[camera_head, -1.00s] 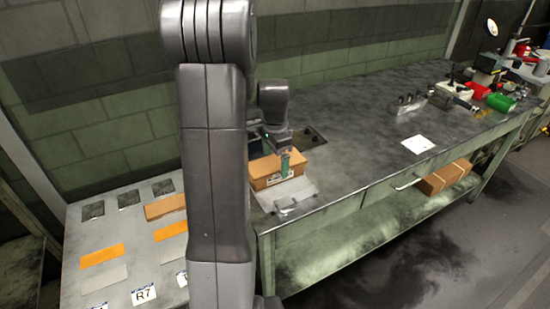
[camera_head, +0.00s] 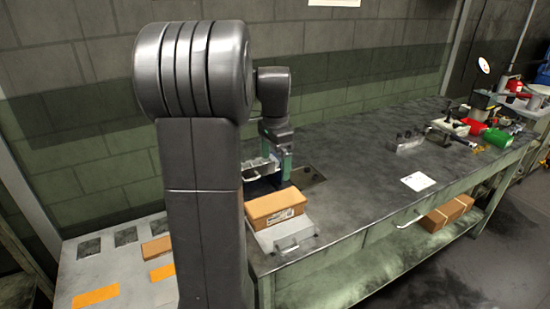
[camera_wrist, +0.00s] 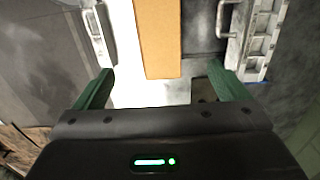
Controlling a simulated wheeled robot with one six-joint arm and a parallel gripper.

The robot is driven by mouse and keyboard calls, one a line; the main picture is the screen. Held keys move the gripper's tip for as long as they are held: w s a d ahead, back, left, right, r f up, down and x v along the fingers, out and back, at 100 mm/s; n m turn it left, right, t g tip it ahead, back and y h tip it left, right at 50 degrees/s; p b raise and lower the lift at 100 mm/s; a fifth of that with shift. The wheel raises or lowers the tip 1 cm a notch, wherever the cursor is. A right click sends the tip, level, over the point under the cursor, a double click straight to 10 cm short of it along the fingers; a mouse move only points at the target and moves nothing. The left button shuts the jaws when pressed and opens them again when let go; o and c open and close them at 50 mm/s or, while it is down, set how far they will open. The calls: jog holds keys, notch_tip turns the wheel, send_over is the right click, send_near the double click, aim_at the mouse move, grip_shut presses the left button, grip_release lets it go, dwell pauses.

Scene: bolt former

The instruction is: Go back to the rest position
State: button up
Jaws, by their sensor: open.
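My gripper (camera_head: 275,160) is open, with its green fingers pointing down just above and behind a closed cardboard box (camera_head: 276,207) in the head view. The box sits on a pale metal plate with a handle (camera_head: 292,246) at the bench's left end. In the wrist view my two green fingers (camera_wrist: 160,82) are spread wide and hold nothing. The box (camera_wrist: 157,40) shows between and beyond them, apart from both. My upper arm hides part of the scene left of the box.
The grey workbench (camera_head: 350,165) is mostly clear in its middle. A white sheet (camera_head: 418,181) lies near its front edge. Red and green containers (camera_head: 497,138) stand at the far right. A lower table with orange strips (camera_head: 96,297) is at left. Another box (camera_head: 447,212) is on the lower shelf.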

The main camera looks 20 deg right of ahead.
aim_at(275, 202)
jog(key=shift+r, duration=0.3)
notch_tip(275, 202, down, 14)
jog(key=shift+r, duration=0.4)
dwell(0.4)
jog(key=shift+f, duration=0.1)
